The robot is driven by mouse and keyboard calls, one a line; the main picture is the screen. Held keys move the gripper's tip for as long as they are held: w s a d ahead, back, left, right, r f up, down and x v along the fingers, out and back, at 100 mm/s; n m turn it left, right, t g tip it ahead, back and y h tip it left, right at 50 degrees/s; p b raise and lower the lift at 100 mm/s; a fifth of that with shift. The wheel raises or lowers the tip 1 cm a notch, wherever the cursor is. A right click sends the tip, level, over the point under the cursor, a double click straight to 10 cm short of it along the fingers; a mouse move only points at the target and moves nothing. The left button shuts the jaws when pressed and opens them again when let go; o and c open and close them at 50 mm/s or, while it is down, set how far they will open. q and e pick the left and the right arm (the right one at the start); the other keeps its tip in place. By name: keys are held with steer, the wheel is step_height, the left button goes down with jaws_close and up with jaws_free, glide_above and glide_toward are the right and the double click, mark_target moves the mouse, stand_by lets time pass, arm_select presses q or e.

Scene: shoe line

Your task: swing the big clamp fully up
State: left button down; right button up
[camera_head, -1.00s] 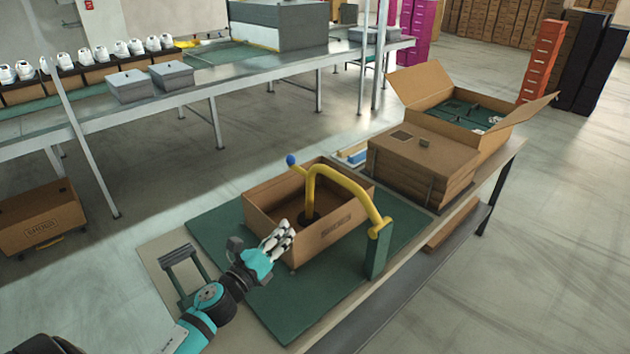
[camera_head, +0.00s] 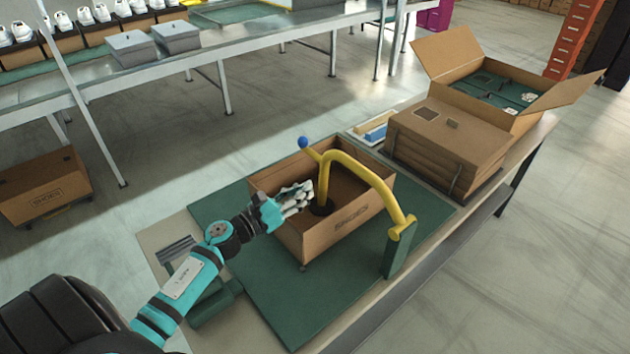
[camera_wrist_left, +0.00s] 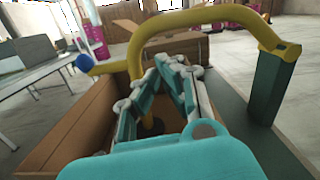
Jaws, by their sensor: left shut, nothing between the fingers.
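The big clamp is a yellow bent arm (camera_head: 372,171) hinged on a green post (camera_head: 398,251). It reaches over the open shoe box (camera_head: 345,222), with its foot down inside the box. A blue knob (camera_head: 303,143) sits at its far end, and it also shows in the left wrist view (camera_wrist_left: 84,62). My left gripper (camera_head: 308,192) is shut and empty at the near left side of the box, short of the clamp. In the left wrist view, the yellow arm (camera_wrist_left: 195,22) crosses above and beyond the fingers (camera_wrist_left: 172,65). My right gripper is not in view.
The box stands on a green mat (camera_head: 300,315) on the bench. Stacked flat cartons (camera_head: 445,145) and an open carton (camera_head: 490,95) stand at the back right. A conveyor table (camera_head: 190,75) with white shoes and grey boxes runs behind. The mat's front part is clear.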

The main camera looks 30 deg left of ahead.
arm_select(q)
steer(key=p+x, duration=0.2)
steer(key=x, duration=0.7)
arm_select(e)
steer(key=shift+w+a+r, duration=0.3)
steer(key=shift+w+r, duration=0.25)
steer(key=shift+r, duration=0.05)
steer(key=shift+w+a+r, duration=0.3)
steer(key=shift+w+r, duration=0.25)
arm_select(q)
steer(key=shift+r, duration=0.15)
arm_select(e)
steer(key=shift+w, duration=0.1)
